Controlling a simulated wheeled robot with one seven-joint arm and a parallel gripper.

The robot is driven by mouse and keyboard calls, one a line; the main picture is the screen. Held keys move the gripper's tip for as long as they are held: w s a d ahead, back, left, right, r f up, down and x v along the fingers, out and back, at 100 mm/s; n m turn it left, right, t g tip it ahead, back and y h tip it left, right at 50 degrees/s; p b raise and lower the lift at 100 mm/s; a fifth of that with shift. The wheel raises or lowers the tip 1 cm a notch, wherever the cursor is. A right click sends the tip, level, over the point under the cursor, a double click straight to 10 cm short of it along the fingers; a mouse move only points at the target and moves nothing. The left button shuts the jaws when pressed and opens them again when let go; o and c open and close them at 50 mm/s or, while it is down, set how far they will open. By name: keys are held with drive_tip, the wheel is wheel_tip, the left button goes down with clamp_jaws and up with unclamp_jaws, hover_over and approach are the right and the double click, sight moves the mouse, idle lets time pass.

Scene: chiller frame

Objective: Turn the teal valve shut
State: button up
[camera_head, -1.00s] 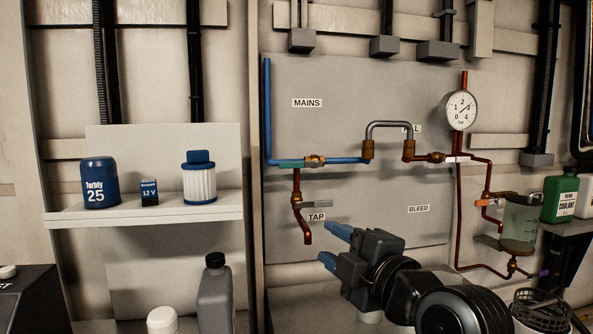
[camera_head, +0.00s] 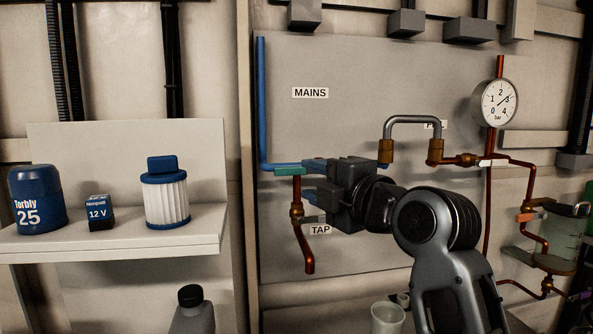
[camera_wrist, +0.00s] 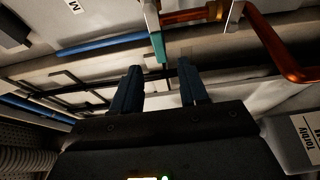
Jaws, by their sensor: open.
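The teal valve handle (camera_head: 288,171) is a short lever lying level, in line with the blue pipe (camera_head: 262,105) on the wall panel. The brass valve body at its right is hidden behind my gripper. My gripper (camera_head: 308,181) is open, with its two blue fingers pointing left, close to the handle's right end. In the wrist view, the teal handle (camera_wrist: 159,47) shows beyond the fingertips, between the lines of my two fingers (camera_wrist: 160,72). I cannot tell whether a finger touches it. Nothing is held.
A copper tap pipe (camera_head: 303,245) with a grey lever hangs just below the handle. A grey hose loop (camera_head: 412,121) and pressure gauge (camera_head: 499,103) are to the right. A white shelf (camera_head: 115,245) with a blue canister, battery and filter stands left.

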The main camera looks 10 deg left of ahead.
sight(291, 172)
drive_tip(key=p+x, duration=0.1)
drive_tip(key=x, duration=0.5)
clamp_jaws()
idle(0.4)
